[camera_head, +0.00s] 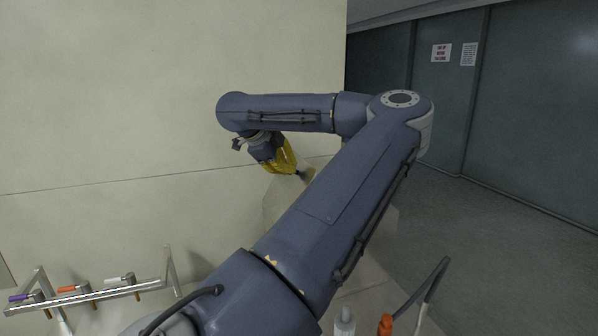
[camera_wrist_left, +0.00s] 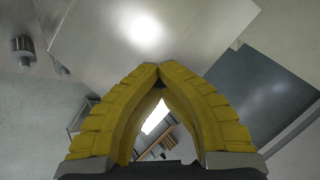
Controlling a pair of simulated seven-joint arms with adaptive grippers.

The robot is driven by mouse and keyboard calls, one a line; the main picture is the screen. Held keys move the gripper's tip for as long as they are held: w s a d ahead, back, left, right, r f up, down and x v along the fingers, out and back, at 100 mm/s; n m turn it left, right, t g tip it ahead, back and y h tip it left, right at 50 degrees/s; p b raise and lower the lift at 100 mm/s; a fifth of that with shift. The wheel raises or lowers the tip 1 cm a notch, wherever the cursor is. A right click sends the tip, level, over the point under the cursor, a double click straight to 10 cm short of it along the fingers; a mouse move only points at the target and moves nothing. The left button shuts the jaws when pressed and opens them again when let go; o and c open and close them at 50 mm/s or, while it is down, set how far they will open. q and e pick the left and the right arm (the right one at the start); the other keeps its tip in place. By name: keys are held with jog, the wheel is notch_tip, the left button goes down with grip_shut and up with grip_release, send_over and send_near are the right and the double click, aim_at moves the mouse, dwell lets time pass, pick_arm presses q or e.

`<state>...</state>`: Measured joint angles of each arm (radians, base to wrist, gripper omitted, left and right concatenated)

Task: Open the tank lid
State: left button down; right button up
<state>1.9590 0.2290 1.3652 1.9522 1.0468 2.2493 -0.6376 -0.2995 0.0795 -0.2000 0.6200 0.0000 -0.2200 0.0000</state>
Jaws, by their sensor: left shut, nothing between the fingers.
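My left gripper (camera_head: 298,172) has yellow fingers and hangs tilted downward near the pale wall in the head view. In the left wrist view its fingertips (camera_wrist_left: 159,66) meet with nothing between them. A pale box-like body, perhaps the tank (camera_head: 278,198), stands below the gripper, mostly hidden behind my left arm. I cannot make out its lid in the head view. In the left wrist view a flat, shiny pale panel (camera_wrist_left: 205,30) lies beyond the fingertips. I cannot tell whether it is the lid or whether the fingers touch it. My right gripper is not in view.
A metal rail (camera_head: 90,296) with purple, orange and white-handled parts stands at lower left. A white-topped bottle (camera_head: 344,322) and an orange-topped one (camera_head: 385,324) stand at the bottom, near a dark bar (camera_head: 436,277). The pale wall (camera_head: 120,100) is close behind the gripper. Open floor lies right.

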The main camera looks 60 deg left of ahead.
pick_arm(q)
jog(key=shift+s+a+f, duration=0.1)
jog(key=shift+s+a, duration=0.05)
jog(key=shift+s, duration=0.6)
jog(key=shift+s+a, duration=0.1)
jog(key=shift+s, duration=0.6)
jog(key=c, duration=2.2)
grip_release()
jog(key=c, duration=1.9)
grip_release()
jog(key=shift+c, duration=0.2)
jog(key=o, duration=0.4)
jog(key=shift+a+f, duration=0.1)
jog(key=shift+a, duration=0.15)
jog(key=o, duration=0.4)
jog(key=shift+w, duration=0.15)
jog(key=shift+r, duration=0.25)
